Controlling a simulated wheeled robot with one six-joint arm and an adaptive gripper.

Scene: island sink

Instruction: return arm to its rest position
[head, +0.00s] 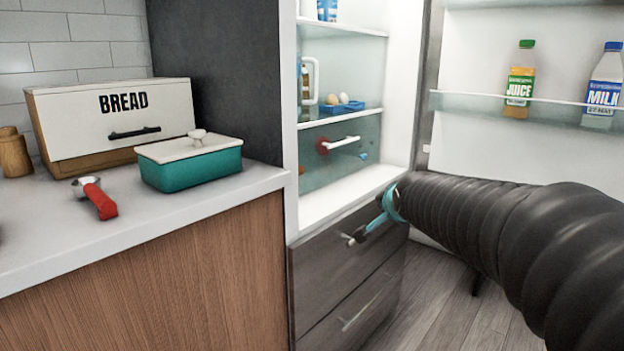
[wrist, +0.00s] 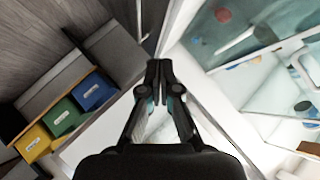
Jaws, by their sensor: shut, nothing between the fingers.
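My arm, sheathed in black ribbed sleeving (head: 520,235), reaches in from the right in the head view. My gripper (head: 352,238) is at its end, in front of the dark drawers below the open fridge compartment. In the wrist view my gripper (wrist: 158,68) is shut, with its fingertips together and nothing between them. Whether the fingertips touch the drawer front is hard to tell.
The fridge door (head: 520,150) stands open at right, holding juice (head: 519,85) and milk (head: 603,90). A counter (head: 150,215) at left bears a bread box (head: 110,115), teal dish (head: 190,162) and red-handled tool (head: 100,198). Colored boxes (wrist: 62,115) show in the wrist view.

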